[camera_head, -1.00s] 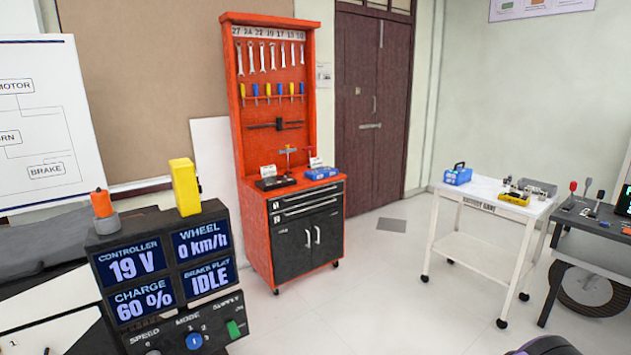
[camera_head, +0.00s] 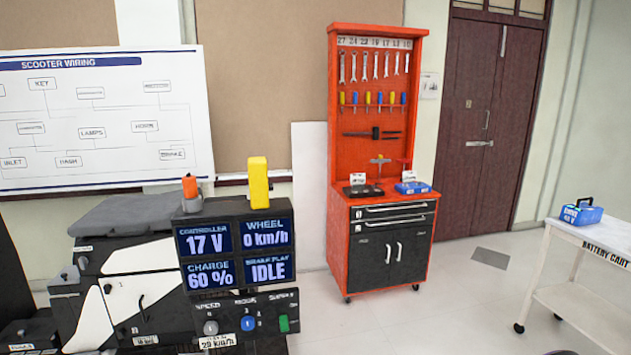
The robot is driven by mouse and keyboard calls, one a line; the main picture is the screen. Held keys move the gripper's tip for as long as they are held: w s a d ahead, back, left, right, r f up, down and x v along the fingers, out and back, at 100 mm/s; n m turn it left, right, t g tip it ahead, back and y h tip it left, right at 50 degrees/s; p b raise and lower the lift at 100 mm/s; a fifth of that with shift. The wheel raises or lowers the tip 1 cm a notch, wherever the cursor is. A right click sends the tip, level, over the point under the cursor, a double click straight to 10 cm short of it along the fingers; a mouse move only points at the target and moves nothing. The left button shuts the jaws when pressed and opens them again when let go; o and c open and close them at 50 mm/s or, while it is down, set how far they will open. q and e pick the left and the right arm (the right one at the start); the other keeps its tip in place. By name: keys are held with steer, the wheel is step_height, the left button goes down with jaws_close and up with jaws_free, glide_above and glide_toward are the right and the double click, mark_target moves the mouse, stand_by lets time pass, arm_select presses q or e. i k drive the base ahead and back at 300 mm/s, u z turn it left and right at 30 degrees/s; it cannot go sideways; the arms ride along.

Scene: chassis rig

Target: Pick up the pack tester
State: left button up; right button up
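I cannot tell for sure which thing is the pack tester, as no readable label names it. A blue battery-like box with a dark handle (camera_head: 581,213) stands on the white battery cart (camera_head: 618,248) at the right edge. A yellow upright block (camera_head: 258,183) and an orange-topped piece (camera_head: 191,193) sit on top of the dark display console. A blue case (camera_head: 412,188) and a black tray (camera_head: 363,191) lie on the red tool cabinet's worktop. Neither of my grippers is in view.
The display console (camera_head: 236,240) stands front left, beside a grey and white scooter-like body (camera_head: 128,265). The red tool cabinet (camera_head: 338,258) stands against the wall. Floor (camera_head: 455,305) is clear between the cabinet and the cart. A dark double door (camera_head: 487,130) is behind.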

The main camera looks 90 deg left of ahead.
mark_target(258, 172)
steer(key=u, duration=2.5)
